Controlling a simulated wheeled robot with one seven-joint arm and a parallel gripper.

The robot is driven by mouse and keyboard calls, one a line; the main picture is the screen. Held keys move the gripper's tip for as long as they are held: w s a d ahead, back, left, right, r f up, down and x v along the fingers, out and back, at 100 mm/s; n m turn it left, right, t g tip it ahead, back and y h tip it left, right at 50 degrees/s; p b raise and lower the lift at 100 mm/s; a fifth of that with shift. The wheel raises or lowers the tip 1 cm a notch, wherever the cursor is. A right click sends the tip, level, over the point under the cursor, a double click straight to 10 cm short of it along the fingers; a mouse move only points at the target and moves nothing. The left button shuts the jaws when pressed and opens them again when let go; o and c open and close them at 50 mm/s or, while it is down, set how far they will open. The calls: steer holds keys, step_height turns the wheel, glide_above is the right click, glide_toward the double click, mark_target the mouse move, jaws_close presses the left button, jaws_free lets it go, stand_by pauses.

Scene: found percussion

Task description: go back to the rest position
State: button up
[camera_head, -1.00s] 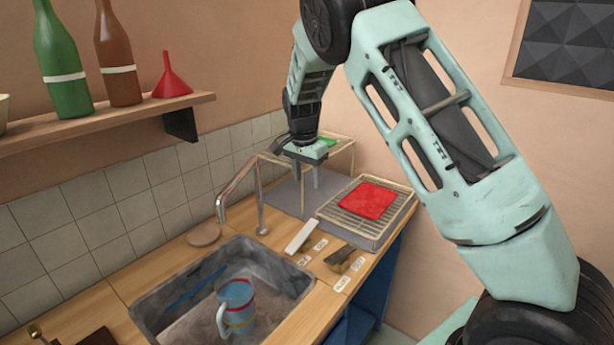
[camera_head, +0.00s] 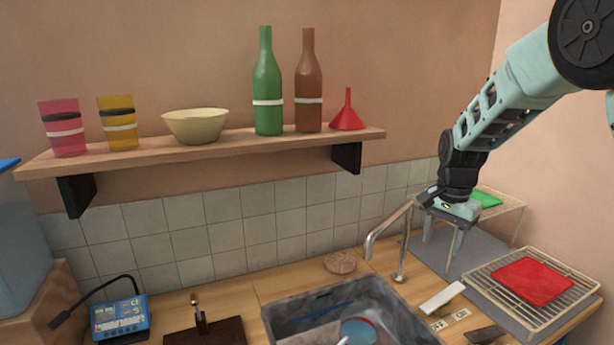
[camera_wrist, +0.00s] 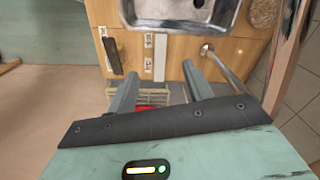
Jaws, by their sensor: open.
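My gripper (camera_head: 438,243) hangs to the right of the faucet in the head view, fingers pointing down and apart, with nothing between them. It is above the grey mat at the back right of the counter. In the wrist view the two fingers (camera_wrist: 162,97) are spread over the counter edge, with part of a wire rack and a bit of red behind them. My arm reaches in from the upper right.
The faucet (camera_head: 398,245) stands close to my gripper's left. A wire rack (camera_head: 480,277) bears a red cloth (camera_head: 531,281); a raised rack (camera_head: 518,211) bears a green cloth (camera_head: 485,199). The sink (camera_head: 290,326) holds a blue mug (camera_head: 358,330). A shelf (camera_head: 220,151) carries bottles, cups and a bowl.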

steer(key=s+a+r+n+y, duration=0.1)
steer(key=s+a+r+n, duration=0.2)
steer(key=s+a+n, duration=1.3)
steer(key=s, duration=0.8)
steer(key=s+a+f+n, duration=0.1)
steer(key=s+a+n, duration=0.1)
steer(key=s, duration=0.8)
steer(key=shift+s+b, duration=0.2)
steer(key=shift+b, duration=0.1)
steer(key=shift+f, duration=0.1)
